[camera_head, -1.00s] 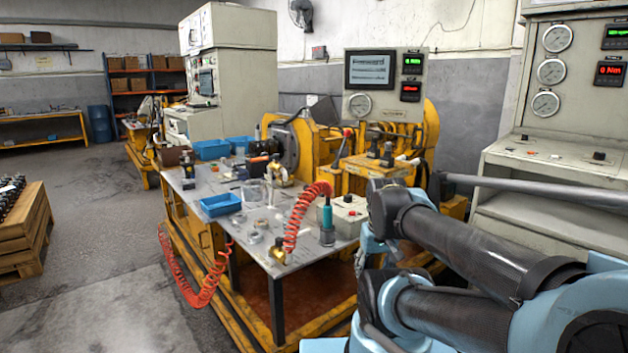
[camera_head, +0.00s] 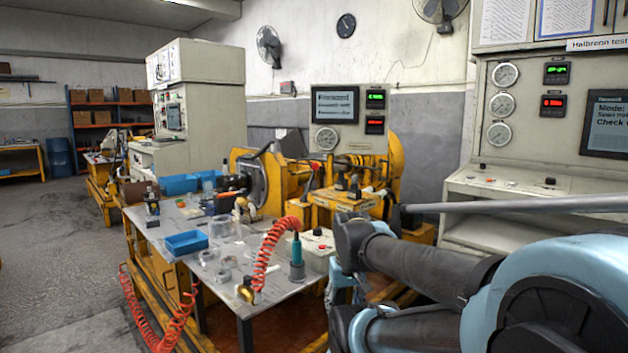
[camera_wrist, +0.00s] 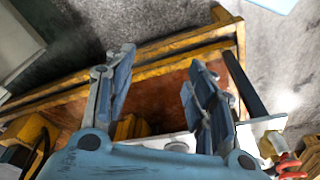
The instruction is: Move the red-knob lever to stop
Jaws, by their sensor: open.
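The red-knob lever (camera_head: 313,171) stands on the yellow test bench (camera_head: 330,211) in the head view, tilted, with its red knob at the upper end. It rises left of several dark-topped levers (camera_head: 348,188). My gripper (camera_wrist: 160,68) is open and empty in the wrist view, its two blue-grey fingers well apart. It points down past the bench's yellow frame towards the floor. The red-knob lever is not visible in the wrist view. In the head view my arm reaches in from the right, and its end is apart from the lever.
A metal worktable (camera_head: 190,229) carries a blue tray (camera_head: 186,243), a coiled red hose (camera_head: 268,245) and a grey box with buttons (camera_head: 318,248). A control cabinet (camera_head: 520,190) stands at the right. Open floor (camera_head: 60,260) lies at the left.

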